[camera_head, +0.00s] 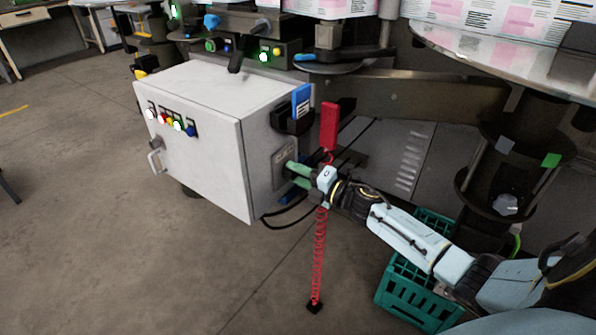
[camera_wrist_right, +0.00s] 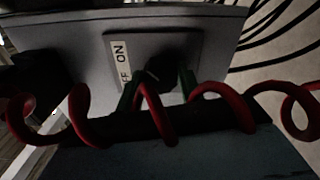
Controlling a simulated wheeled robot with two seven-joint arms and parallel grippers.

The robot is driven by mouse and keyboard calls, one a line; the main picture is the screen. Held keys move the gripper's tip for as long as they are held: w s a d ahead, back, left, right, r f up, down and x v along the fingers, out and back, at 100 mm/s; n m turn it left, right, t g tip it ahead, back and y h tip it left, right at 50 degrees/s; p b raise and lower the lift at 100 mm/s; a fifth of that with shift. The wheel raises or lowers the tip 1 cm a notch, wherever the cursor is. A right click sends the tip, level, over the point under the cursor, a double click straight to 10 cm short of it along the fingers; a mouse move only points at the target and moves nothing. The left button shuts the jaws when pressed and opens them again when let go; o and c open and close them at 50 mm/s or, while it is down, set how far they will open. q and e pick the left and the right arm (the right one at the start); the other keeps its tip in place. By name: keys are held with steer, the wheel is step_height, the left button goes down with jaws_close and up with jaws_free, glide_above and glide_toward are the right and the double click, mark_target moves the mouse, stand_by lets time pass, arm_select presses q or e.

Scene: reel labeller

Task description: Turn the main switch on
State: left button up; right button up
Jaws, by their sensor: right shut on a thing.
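The main switch is on the right side face of the white cabinet (camera_head: 215,165). In the head view its grey plate (camera_head: 283,158) shows, but the knob is hidden behind my fingers. In the right wrist view a dark knob (camera_wrist_right: 158,72) stands beside a white label (camera_wrist_right: 119,65) reading ON, with OFF partly covered. My right gripper (camera_head: 294,170) has green fingers and is shut on the knob, one finger on each side in the right wrist view (camera_wrist_right: 158,88). The knob's exact turn is too dark to tell. My left gripper is not in view.
A red coiled cord (camera_head: 319,250) hangs by my right wrist and crosses the right wrist view. A red handle (camera_head: 329,125) and a blue tag (camera_head: 301,101) are above. A green crate (camera_head: 405,290) stands below my arm. Floor at left is clear.

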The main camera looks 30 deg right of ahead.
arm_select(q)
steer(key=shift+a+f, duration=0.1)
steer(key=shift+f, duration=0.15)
arm_select(e)
steer(key=o, duration=1)
steer(key=shift+s+d, duration=0.2)
steer(key=shift+s, duration=0.3)
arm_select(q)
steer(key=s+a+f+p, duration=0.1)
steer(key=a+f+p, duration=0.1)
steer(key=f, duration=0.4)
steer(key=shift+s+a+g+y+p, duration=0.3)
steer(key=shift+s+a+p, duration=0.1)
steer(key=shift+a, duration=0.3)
arm_select(e)
steer(key=v, duration=1.2)
steer(key=shift+s+d, duration=0.1)
steer(key=shift+s, duration=0.05)
